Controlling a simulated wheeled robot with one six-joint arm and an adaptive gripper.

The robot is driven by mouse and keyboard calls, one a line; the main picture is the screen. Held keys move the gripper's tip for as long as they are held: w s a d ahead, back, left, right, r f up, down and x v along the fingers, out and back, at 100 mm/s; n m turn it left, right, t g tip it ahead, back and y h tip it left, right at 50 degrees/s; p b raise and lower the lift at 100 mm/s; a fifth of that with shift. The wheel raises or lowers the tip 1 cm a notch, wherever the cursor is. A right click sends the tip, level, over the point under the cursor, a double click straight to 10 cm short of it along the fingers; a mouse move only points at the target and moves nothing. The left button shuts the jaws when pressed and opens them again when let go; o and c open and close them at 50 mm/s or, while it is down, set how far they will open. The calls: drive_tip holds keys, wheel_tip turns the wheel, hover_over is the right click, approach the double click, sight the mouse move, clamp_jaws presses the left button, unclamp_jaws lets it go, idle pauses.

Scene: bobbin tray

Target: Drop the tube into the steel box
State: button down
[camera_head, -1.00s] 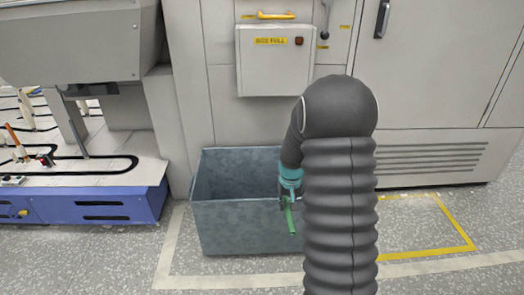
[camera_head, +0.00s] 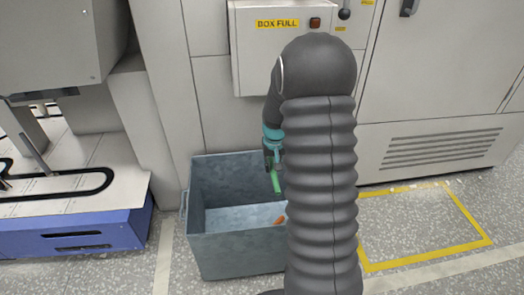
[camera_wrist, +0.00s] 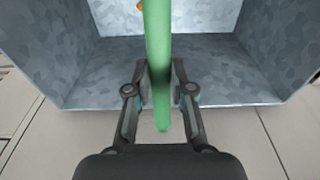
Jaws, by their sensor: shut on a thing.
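My gripper (camera_wrist: 160,92) is shut on a green tube (camera_wrist: 158,40), which runs between its two fingers in the wrist view. In the head view the tube (camera_head: 276,182) hangs tilted below my gripper (camera_head: 273,162). The open grey steel box (camera_head: 222,258) stands on the floor, and the tube shows against its inside, toward the right. The box's wall (camera_wrist: 40,50) and inside fill much of the wrist view. My own arm hides the box's right part in the head view. How far the tube is above the box floor I cannot tell.
An orange piece (camera_head: 280,220) lies inside the box. A panel marked BOX FULL (camera_head: 275,45) and grey cabinets stand behind. A blue-based machine (camera_head: 80,235) is at the left. A yellow floor outline (camera_head: 440,252) encloses bare floor at the right.

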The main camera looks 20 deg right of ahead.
drive_tip(key=shift+w+f, duration=0.2)
drive_tip(key=shift+w, duration=0.2)
wheel_tip(320, 180, down, 6)
drive_tip(key=b, duration=0.3)
drive_tip(key=shift+r, duration=0.2)
